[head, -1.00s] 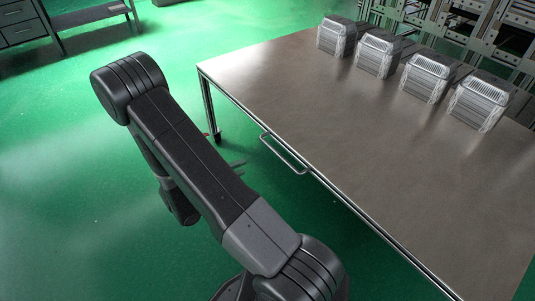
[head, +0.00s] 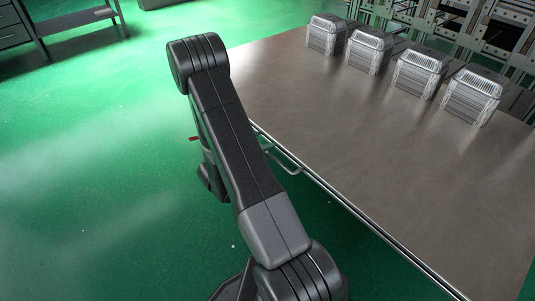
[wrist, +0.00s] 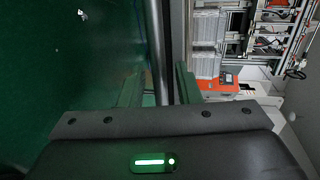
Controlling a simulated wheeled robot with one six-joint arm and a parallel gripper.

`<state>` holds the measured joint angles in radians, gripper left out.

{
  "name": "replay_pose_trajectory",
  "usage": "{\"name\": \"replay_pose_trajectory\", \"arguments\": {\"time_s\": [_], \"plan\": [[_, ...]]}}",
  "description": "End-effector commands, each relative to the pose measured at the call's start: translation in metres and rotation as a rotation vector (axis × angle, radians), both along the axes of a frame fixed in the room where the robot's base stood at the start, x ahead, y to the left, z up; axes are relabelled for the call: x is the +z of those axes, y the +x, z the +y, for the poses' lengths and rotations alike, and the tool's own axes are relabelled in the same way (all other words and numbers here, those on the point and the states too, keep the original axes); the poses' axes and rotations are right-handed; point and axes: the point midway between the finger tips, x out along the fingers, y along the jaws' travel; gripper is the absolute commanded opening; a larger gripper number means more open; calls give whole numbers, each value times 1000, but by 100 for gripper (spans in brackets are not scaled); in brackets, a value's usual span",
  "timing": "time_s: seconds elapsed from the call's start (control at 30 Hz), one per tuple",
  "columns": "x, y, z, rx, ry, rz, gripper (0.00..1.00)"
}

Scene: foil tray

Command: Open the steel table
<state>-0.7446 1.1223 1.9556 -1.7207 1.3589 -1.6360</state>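The steel table (head: 330,130) has a brownish-grey top and a bar handle (head: 287,164) on its near long side. I see no gap showing its drawer pulled out. My gripper is mostly hidden behind my arm in the head view, with its fingertips (head: 266,146) beside the handle's far end. In the wrist view my gripper (wrist: 158,88) is open, one finger on each side of the silver handle bar (wrist: 157,55). Whether either finger touches the bar cannot be told.
Several foil-like containers (head: 368,50) stand in a row along the table's far side. Metal racking (head: 480,30) is behind them. A dark shelf unit (head: 75,20) stands at the upper left. The green floor (head: 90,190) to the left is clear.

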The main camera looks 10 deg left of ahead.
Motion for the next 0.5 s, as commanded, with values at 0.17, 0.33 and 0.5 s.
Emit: {"name": "replay_pose_trajectory", "arguments": {"time_s": [0.17,0.33,0.5], "plan": [[-1,3,-2,1,0,0,30],[-1,3,-2,1,0,0,30],[-1,3,-2,1,0,0,1]]}}
